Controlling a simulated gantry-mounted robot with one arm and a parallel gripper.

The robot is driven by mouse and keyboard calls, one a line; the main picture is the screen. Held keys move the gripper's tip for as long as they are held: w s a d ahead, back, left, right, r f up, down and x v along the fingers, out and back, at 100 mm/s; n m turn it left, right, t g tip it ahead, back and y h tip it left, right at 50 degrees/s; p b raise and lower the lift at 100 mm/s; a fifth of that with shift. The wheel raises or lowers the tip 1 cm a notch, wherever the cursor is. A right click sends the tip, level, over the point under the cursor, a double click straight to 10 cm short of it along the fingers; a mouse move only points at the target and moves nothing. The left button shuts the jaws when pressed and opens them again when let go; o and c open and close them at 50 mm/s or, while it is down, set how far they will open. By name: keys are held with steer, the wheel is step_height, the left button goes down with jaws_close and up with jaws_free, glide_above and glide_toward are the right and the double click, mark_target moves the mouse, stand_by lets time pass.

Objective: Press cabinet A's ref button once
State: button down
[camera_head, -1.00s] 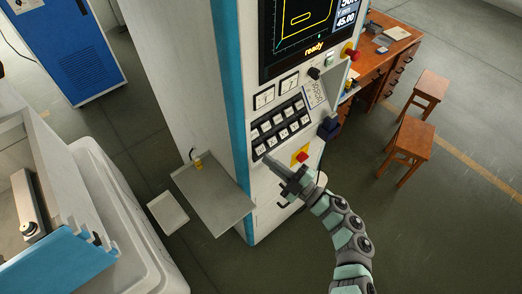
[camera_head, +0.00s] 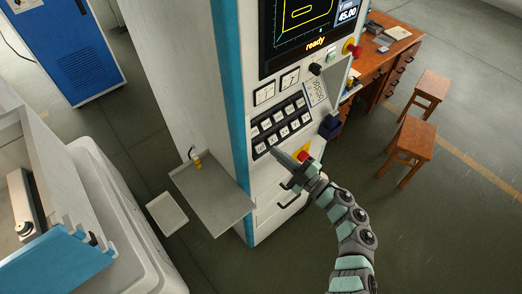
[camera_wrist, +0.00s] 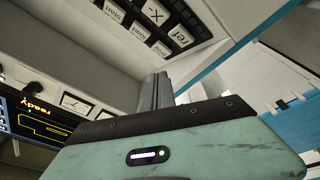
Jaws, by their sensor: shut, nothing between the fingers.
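The machine cabinet (camera_head: 237,150) stands in the middle of the head view, with a dark panel of white buttons in two rows (camera_head: 281,128). No letter naming the cabinet is readable.
The screen (camera_head: 309,28) reads "ready". A red button on yellow (camera_head: 305,155) sits close behind my gripper, partly hidden. A red knob (camera_head: 355,51) is at the upper right. A grey shelf (camera_head: 213,200) juts out lower left. A desk (camera_head: 385,60) and stools stand right.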

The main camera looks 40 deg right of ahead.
mark_target(260, 148)
steer(key=shift+w+f+b, duration=0.85)
steer(key=shift+w, duration=0.2)
steer(key=shift+w+f+b, duration=0.8)
steer(key=shift+w, duration=0.25)
stand_by(0.5)
steer(key=shift+w+f+b, duration=0.25)
steer(key=shift+w+b, duration=0.1)
steer(key=shift+b, duration=0.1)
steer(key=shift+w+f+b, duration=0.2)
steer(key=shift+w+b, duration=0.1)
steer(key=shift+b, duration=0.1)
stand_by(0.4)
stand_by(0.3)
steer(key=shift+s+r+p, duration=0.5)
steer(key=shift+s+p, duration=0.1)
steer(key=shift+s, duration=0.05)
